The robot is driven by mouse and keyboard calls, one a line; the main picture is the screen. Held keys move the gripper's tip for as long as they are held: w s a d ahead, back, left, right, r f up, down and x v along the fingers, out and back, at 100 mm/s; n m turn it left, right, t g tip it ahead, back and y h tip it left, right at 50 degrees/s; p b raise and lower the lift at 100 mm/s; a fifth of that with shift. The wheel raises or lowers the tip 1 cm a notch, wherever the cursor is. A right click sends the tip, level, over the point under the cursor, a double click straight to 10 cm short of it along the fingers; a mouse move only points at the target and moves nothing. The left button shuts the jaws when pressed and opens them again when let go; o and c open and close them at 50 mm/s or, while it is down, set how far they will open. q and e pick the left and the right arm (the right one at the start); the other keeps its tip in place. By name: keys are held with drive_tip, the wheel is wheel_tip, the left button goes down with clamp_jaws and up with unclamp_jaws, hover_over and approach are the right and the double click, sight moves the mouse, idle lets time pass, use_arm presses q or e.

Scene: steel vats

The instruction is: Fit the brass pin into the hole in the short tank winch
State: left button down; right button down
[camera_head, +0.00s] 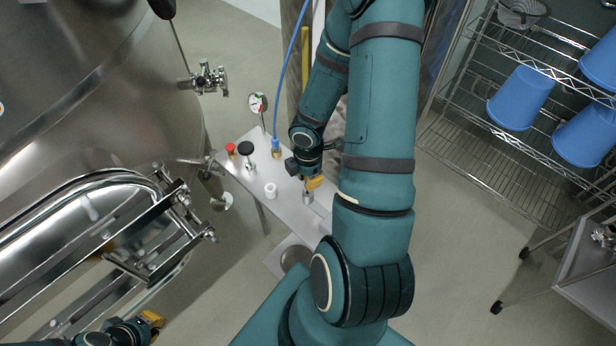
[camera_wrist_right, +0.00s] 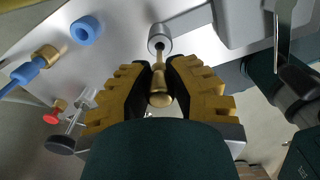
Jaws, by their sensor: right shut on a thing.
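My right gripper (camera_head: 310,186) is over the metal plate in the head view. In the right wrist view its yellow-padded jaws (camera_wrist_right: 158,88) are shut on the brass pin (camera_wrist_right: 159,94). The pin's thin end points at a short round steel post (camera_wrist_right: 160,38), which I take for the short tank winch. The post also shows just below the gripper in the head view (camera_head: 308,198). The pin's tip meets the post's edge in the picture; I cannot tell whether it is in the hole. My left gripper (camera_head: 152,319) is far off at the lower left, its jaws unclear.
The metal plate (camera_head: 243,178) carries a red knob (camera_head: 230,148), a black knob (camera_head: 246,148), a small pale ring (camera_head: 270,190) and a blue hose fitting (camera_head: 276,150). A gauge (camera_head: 257,103) stands behind. A steel vat (camera_head: 100,90) is left, a wire rack (camera_head: 530,90) right.

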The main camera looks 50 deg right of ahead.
drive_tip(key=shift+f+b, duration=2.5)
drive_tip(key=shift+f, duration=0.15)
drive_tip(key=c, duration=0.9)
unclamp_jaws()
drive_tip(key=shift+r, duration=0.1)
wheel_tip(320, 180, up, 12)
